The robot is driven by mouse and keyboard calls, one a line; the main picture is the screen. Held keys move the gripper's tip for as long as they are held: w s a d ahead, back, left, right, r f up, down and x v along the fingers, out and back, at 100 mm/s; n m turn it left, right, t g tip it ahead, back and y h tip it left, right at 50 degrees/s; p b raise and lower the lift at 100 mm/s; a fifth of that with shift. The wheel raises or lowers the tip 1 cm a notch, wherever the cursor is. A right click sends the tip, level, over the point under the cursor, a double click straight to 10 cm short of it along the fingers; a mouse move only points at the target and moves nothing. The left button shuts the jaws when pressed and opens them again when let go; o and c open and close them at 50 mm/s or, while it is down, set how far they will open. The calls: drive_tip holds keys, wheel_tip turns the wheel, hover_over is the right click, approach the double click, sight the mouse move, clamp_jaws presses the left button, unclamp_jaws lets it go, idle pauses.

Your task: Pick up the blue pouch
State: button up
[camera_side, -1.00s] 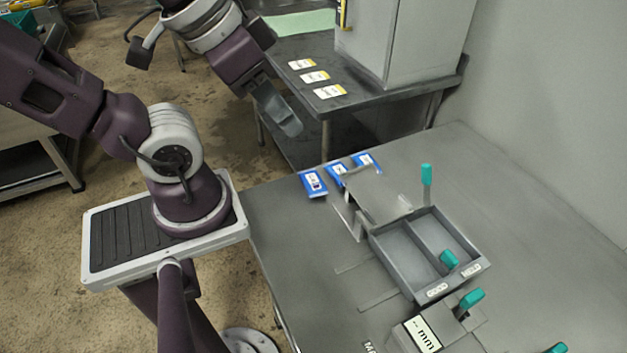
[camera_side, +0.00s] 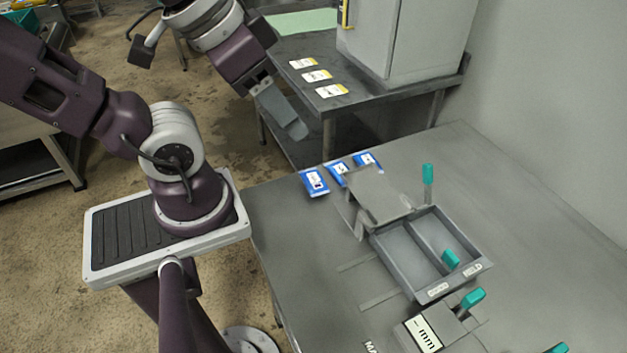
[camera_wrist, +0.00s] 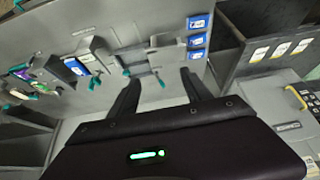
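Several flat blue pouches with white labels lie in a row at the far left edge of the grey table. The front one (camera_side: 314,182), the middle one (camera_side: 338,171) and the back one (camera_side: 367,160) show in the side view. The wrist view shows them stacked at upper right: the top one (camera_wrist: 197,22), the middle one (camera_wrist: 196,41) and the lowest one (camera_wrist: 196,55). My gripper (camera_side: 288,118) hangs in the air above and left of the pouches in the side view. In the wrist view my gripper (camera_wrist: 160,77) has its two fingers apart, with nothing held between them.
A grey plate (camera_side: 378,195) stands beside the pouches. A two-compartment tray (camera_side: 402,249) with teal handles and a gauge marked "mm" (camera_side: 424,332) are nearer. Behind, a dark table (camera_side: 395,94) carries white-and-yellow cards (camera_side: 318,76) and a grey cabinet (camera_side: 368,40).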

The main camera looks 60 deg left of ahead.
drive_tip(key=n+g, duration=0.6)
drive_tip(key=n, duration=1.1)
hover_over(314, 178)
drive_tip(key=f, duration=2.4)
drive_tip(key=shift+w+d+f, duration=0.2)
drive_tip(key=shift+d+f, duration=0.1)
drive_tip(key=shift+f, duration=0.05)
drive_tip(key=f, duration=0.7)
drive_tip(key=shift+s+a+f, duration=0.2)
drive_tip(key=shift+a+f, duration=0.15)
drive_tip(key=shift+f, duration=0.05)
drive_tip(key=c, duration=1.2)
